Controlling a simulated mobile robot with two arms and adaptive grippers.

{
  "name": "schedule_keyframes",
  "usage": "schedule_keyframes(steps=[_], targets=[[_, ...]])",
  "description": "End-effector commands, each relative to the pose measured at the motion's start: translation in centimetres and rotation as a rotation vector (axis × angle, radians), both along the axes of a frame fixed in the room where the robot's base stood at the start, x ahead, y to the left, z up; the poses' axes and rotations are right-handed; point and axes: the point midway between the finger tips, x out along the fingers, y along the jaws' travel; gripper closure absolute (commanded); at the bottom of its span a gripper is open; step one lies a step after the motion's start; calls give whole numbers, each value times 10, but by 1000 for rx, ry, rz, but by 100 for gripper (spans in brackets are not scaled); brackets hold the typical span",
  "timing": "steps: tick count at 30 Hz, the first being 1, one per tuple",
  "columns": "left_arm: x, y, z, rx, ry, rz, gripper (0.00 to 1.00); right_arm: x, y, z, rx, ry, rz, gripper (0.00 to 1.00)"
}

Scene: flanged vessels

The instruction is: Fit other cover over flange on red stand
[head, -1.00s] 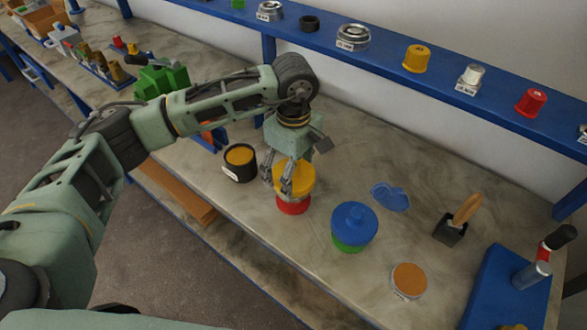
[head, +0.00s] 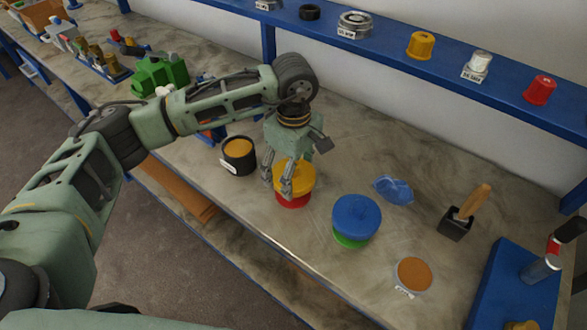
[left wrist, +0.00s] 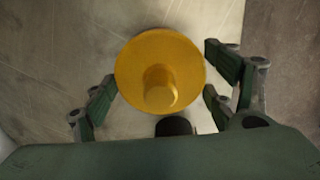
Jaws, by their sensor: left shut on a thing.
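The yellow cover (head: 301,180), a round disc with a knob, sits over the red stand (head: 293,201). Only the stand's lower part shows; the flange is hidden under the cover. My left gripper (head: 278,188) points down and is shut on the yellow cover. In the left wrist view the cover (left wrist: 135,75) lies between the fingers (left wrist: 160,85), its knob facing the camera. The other cover, blue (head: 357,217), rests on the green stand (head: 350,241) to the right. I cannot tell whether the yellow cover is fully seated. My right gripper is not in view.
A black pot with orange contents (head: 239,153) stands left of the red stand. A blue flat piece (head: 394,190), a brush in a black holder (head: 456,226) and an orange-topped tin (head: 413,273) lie to the right. A blue shelf (head: 385,35) runs along the back.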

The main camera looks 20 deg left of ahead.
Motion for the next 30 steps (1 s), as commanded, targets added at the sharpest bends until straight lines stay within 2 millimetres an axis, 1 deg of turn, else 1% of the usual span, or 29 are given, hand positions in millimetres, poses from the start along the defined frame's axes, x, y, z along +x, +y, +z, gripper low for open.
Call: schedule_keyframes(steps=[3,4,11,23,26,29,30], targets=[[0,0,-5,0,0,0,48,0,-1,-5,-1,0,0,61],[0,0,-4,0,-1,0,20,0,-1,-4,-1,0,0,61],[0,0,-3,0,0,0,0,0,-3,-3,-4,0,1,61],[0,0,-1,0,-1,0,0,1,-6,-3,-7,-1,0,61],[1,0,9,-2,-2,0,0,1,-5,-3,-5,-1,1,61],[1,0,27,-2,-5,-1,0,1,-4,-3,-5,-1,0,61],[1,0,36,-2,-5,-1,0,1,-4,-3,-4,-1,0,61]])
